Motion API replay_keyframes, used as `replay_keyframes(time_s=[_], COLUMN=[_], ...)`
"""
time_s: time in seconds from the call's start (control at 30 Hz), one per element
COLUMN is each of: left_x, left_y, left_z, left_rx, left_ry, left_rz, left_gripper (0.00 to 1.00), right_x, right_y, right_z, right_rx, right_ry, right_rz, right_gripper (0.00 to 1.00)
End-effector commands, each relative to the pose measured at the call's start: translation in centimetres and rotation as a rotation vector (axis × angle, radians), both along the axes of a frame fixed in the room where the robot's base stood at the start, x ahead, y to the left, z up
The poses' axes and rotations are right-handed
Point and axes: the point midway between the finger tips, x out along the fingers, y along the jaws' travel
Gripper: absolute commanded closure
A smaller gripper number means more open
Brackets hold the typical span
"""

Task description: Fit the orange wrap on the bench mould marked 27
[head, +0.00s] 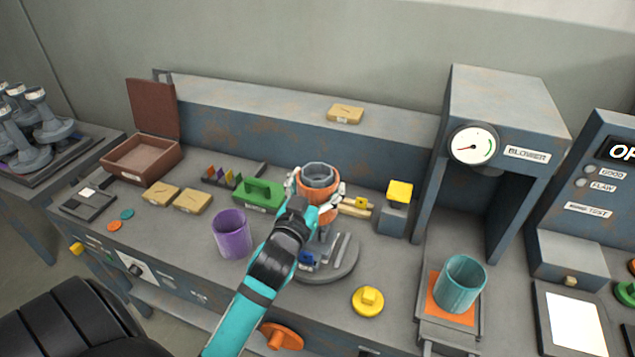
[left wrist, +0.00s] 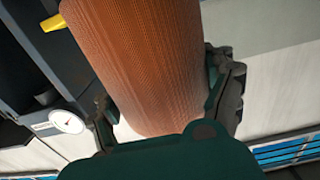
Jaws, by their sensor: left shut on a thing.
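The orange wrap (head: 318,212) is between the fingers of my left gripper (head: 316,190), above the round grey bench plate (head: 340,262). A grey cylindrical mould (head: 320,173) shows inside the wrap's top opening; how far the wrap is down around it, I cannot tell. No number 27 is readable. In the left wrist view the wrap (left wrist: 145,60) fills the middle as a ribbed orange cylinder, with a finger of the left gripper (left wrist: 160,88) on each side. My arm hides the lower part of the mould. My right gripper is not in view.
A purple cup-shaped wrap (head: 232,235) stands left of my arm. A teal one (head: 460,284) stands on an orange pad under the blower (head: 505,150). A yellow knob (head: 368,301) and green block (head: 260,195) are near the plate. An open brown box (head: 140,158) stands left.

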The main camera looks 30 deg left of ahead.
Motion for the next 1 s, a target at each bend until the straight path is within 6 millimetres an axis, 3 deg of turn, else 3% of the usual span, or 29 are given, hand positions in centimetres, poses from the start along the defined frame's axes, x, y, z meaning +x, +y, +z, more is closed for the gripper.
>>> replay_keyframes(time_s=[1.0], left_x=[0.0], left_y=[0.0], left_z=[-8.2], left_rx=[-0.001], left_ry=[0.001], left_rz=[0.0], left_gripper=[0.5], right_x=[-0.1], right_y=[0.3], right_z=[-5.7], right_rx=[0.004], right_ry=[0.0], right_rz=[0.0], right_gripper=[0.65])
